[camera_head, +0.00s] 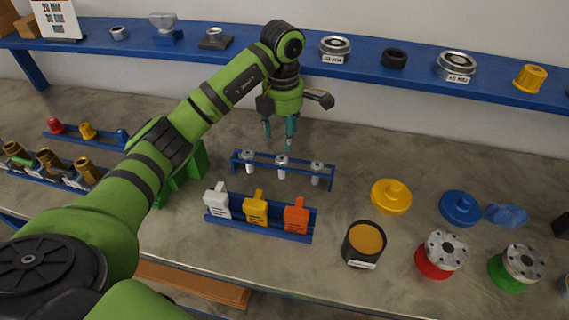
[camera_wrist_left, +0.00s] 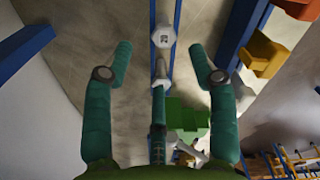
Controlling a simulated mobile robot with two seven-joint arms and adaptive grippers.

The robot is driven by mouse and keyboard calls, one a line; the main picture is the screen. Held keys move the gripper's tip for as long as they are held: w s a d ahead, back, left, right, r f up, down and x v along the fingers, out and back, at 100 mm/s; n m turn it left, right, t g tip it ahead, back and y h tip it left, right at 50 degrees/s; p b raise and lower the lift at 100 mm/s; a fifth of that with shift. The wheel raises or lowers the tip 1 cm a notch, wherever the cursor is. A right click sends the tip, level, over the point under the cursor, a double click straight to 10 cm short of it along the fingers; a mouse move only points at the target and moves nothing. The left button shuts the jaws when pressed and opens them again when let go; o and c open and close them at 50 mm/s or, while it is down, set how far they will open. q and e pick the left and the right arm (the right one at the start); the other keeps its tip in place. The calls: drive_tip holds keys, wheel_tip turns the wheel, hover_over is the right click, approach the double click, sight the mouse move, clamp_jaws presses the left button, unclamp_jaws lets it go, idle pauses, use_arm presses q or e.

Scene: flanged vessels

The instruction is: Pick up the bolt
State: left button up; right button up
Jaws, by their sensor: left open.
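Several pale grey bolts stand upright in a small blue rack (camera_head: 240,170) on the bench: a left bolt (camera_head: 249,160), a middle bolt (camera_head: 282,166) and a right bolt (camera_head: 316,172). My left gripper (camera_head: 279,137) is open and empty, fingers pointing down, above and just behind the rack between the left and middle bolts. In the left wrist view, a hexagonal bolt head (camera_wrist_left: 163,36) lies ahead of the spread teal fingers of my left gripper (camera_wrist_left: 163,62). Another bolt in that view is partly hidden behind the middle finger. My right gripper is not in view.
In front of the rack stands a blue holder (camera_head: 260,231) with white, yellow and orange pieces. To the right are a black cup (camera_head: 363,243), a yellow flanged part (camera_head: 391,196) and a blue one (camera_head: 460,207). A blue shelf (camera_head: 420,80) runs behind. Bench behind the rack looks clear.

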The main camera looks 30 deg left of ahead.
sight(283, 158)
use_arm(q)
drive_tip(key=shift+s+f+p, duration=0.15)
drive_tip(key=shift+f+p, duration=0.25)
drive_tip(key=shift+f, duration=0.3)
wheel_tip(283, 158, down, 4)
drive_tip(key=shift+s+f+p, duration=0.1)
drive_tip(key=shift+f+p, duration=0.15)
drive_tip(key=shift+p, duration=1)
drive_tip(key=shift+f, duration=0.5)
clamp_jaws()
